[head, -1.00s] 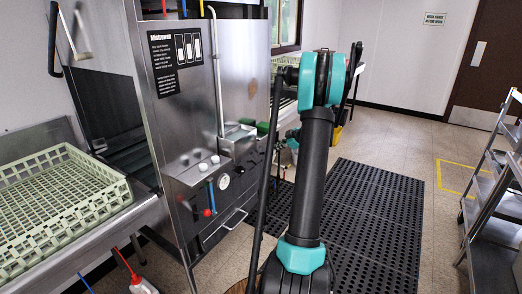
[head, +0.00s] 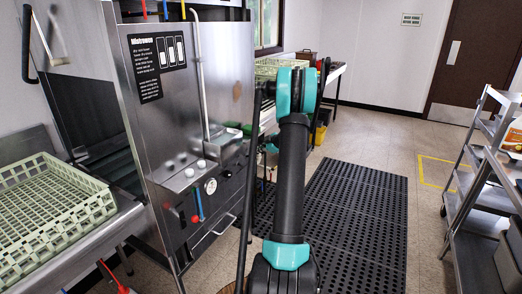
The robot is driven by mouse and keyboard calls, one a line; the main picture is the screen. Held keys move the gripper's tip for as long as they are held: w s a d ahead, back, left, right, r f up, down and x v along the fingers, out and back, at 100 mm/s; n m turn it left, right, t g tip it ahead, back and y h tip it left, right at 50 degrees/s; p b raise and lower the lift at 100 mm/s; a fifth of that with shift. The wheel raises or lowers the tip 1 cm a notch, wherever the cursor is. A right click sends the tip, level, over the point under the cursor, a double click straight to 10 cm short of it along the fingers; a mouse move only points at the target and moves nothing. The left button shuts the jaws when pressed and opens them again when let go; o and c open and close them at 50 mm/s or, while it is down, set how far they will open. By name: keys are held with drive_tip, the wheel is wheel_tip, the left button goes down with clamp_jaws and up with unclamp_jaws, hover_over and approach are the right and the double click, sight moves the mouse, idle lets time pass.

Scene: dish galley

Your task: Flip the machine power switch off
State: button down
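The steel dish machine (head: 160,112) stands left of centre, with a black label plate on its front. Its lower front panel carries a small red-tipped control (head: 195,219) on a dark mount, a blue lever (head: 199,204), a round white gauge (head: 211,186) and dark knobs (head: 227,174). My arm rises in the middle of the head view, right of the machine. My gripper's fingers cannot be made out.
A pale green rack (head: 50,210) sits on the steel counter at left. A black perforated mat (head: 345,215) covers the floor right of my arm. A steel shelf cart (head: 478,180) stands at right. A counter with another green rack (head: 270,68) is behind. Tiled floor beyond the mat is clear.

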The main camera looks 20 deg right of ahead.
sight(249, 156)
drive_tip(key=shift+x, duration=2.3)
drive_tip(key=shift+d+f, duration=0.1)
drive_tip(key=shift+f, duration=0.05)
drive_tip(key=shift+s, duration=0.1)
